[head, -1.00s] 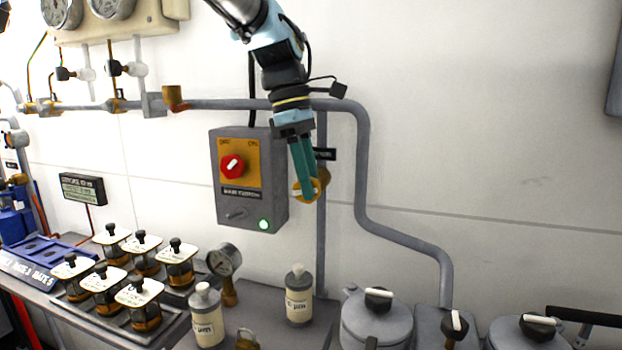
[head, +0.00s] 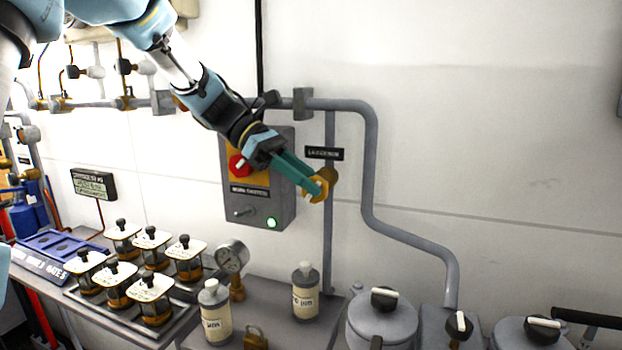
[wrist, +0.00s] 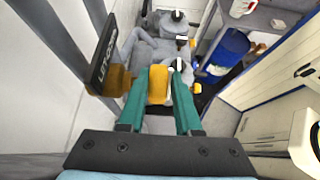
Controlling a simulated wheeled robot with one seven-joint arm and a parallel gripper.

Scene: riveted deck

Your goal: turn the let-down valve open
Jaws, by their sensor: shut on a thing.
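The let-down valve has a yellow handle (head: 318,188) on a brass body (head: 331,176), set on a vertical grey pipe beside the grey switch box. A black label (head: 324,153) sits just above it; in the wrist view the label (wrist: 104,52) reads "LET-DOWN" in part. My gripper (head: 309,184) reaches in from the upper left with its green fingers on the handle. In the wrist view the yellow handle (wrist: 158,84) lies between the two fingers of my gripper (wrist: 161,92), which is shut on it. The fingers hide part of the handle in the head view.
The switch box (head: 285,205) with a red knob and a lit green lamp is close to my gripper. Below stand bottles (head: 305,292), a gauge (head: 231,257), lidded jars (head: 149,292) and grey pots (head: 381,318). The wall to the right is bare.

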